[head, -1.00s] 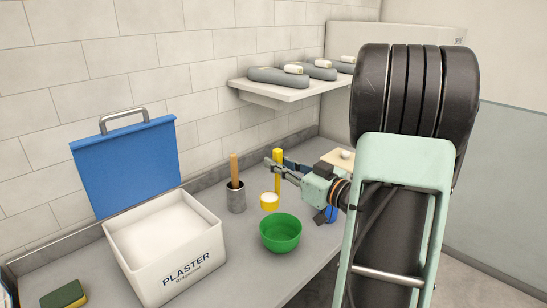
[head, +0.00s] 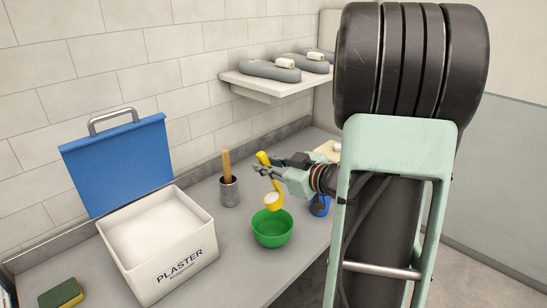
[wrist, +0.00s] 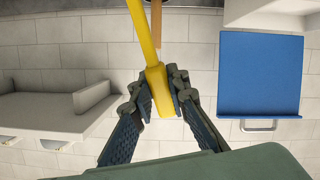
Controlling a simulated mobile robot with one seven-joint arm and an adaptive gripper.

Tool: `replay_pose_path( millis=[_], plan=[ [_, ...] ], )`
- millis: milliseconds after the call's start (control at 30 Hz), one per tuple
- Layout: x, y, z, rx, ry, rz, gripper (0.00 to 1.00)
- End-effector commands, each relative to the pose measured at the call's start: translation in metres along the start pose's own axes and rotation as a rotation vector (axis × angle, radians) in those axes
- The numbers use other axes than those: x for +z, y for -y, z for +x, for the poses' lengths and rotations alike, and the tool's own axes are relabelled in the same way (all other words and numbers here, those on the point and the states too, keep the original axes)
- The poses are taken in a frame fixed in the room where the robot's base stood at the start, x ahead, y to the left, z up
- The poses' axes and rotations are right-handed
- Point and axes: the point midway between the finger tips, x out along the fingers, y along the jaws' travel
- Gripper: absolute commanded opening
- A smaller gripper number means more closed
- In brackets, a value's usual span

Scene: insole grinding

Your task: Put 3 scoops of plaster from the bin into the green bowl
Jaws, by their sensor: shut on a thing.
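My gripper (head: 262,170) is shut on the handle of the yellow scoop (head: 264,159), and the handle also shows between the fingers in the wrist view (wrist: 146,40). The scoop's cup hangs at the lower end of the tilted handle and shows white plaster (head: 272,198) in it. In the head view the cup is just above the back rim of the green bowl (head: 272,234). The bowl stands on the grey counter, and I cannot see its bottom clearly. The white plaster bin (head: 180,275) stands open to the left with white plaster inside.
The bin's blue lid (head: 120,170) stands raised behind it. A grey cup (head: 229,192) with a wooden-handled tool is behind the bowl. A blue item (head: 319,206) stands to the bowl's right. A shelf (head: 270,84) with grey insole shapes is above. A sponge (head: 62,294) lies front left.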

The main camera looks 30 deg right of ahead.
Motion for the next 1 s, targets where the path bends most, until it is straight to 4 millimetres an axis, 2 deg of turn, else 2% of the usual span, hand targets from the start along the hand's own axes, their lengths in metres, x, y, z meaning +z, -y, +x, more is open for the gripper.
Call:
replay_pose_path(
  millis=[133, 1000],
  plan=[
    [-0.004, 0.009, 0.008, -0.002, 0.076, -0.08, 0.0],
    [0.025, 0.055, 0.055, -0.001, 0.509, -0.514, 0.0]
  ],
)
